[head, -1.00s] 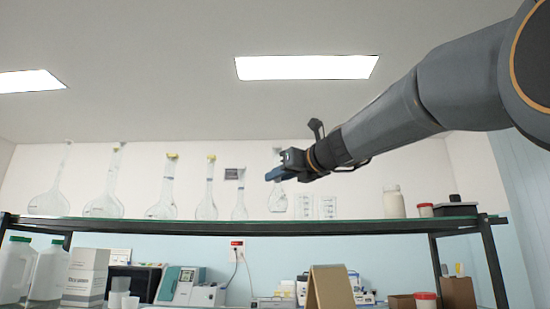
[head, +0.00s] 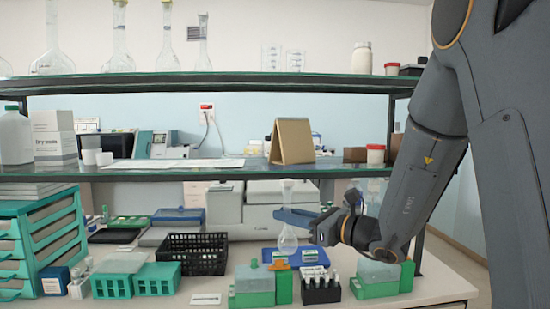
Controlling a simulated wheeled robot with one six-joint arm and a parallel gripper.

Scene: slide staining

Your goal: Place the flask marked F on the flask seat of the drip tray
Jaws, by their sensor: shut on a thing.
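My gripper (head: 296,215) is shut on the neck of a clear glass flask (head: 288,242). A blue tray (head: 314,258) lies on the bench just below and right of the bulb, and looks like the drip tray. I cannot tell whether the bulb touches it. The tray's seat is partly hidden behind the bulb and an orange piece in front.
A black basket (head: 193,254) stands left of the flask. Green-based boxes (head: 254,286) and a black vial rack (head: 321,290) stand in front. The glass shelf (head: 230,172) runs above and behind. Several flasks stand on the top shelf (head: 200,88).

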